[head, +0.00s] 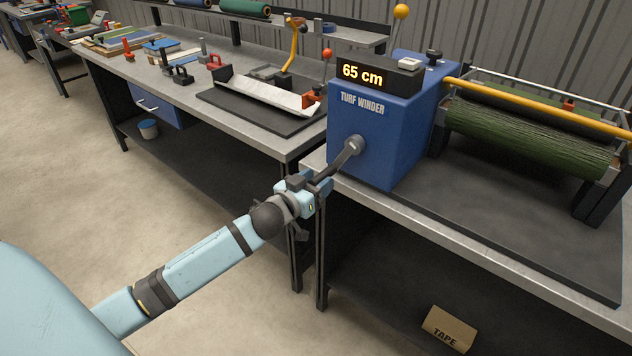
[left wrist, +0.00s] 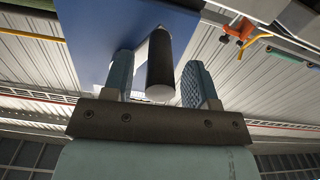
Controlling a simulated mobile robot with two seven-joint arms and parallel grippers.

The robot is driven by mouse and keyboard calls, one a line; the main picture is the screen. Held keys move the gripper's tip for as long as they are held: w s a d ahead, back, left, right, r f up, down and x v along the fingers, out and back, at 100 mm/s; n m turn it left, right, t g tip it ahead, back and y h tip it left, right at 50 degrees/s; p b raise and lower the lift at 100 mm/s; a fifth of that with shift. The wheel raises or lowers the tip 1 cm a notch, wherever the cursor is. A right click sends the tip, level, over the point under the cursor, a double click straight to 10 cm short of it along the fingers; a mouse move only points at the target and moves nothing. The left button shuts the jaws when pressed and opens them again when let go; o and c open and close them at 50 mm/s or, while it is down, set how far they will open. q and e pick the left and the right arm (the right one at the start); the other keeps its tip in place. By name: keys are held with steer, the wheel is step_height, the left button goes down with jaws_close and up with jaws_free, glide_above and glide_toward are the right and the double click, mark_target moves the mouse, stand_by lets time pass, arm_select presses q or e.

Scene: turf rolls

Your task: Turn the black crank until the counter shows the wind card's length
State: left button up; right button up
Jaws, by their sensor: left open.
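The blue turf winder (head: 375,140) stands on the bench, and its counter (head: 363,74) reads "65 cm". My left gripper (head: 321,187) is at the crank's lower end and hides much of the handle. In the left wrist view, the black crank handle (left wrist: 160,62) stands between the two open fingers of the left gripper (left wrist: 157,74), with a gap visible on the right side. I see no readable wind card. My right gripper is not in view.
A bench to the left holds a metal trough (head: 268,95) and several tools. A box marked "TAPE" (head: 449,329) lies below the winder's bench. The floor at left is clear.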

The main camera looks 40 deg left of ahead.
arm_select(q)
jaws_close()
steer(key=shift+d, duration=0.1)
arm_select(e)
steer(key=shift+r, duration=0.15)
arm_select(q)
steer(key=d+n+p, duration=0.6)
steer(key=n+p, duration=0.2)
steer(key=shift+s+f+n, duration=0.3)
steer(key=shift+f, duration=0.15)
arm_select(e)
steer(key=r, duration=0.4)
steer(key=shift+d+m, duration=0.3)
arm_select(q)
steer(key=shift+d, duration=0.15)
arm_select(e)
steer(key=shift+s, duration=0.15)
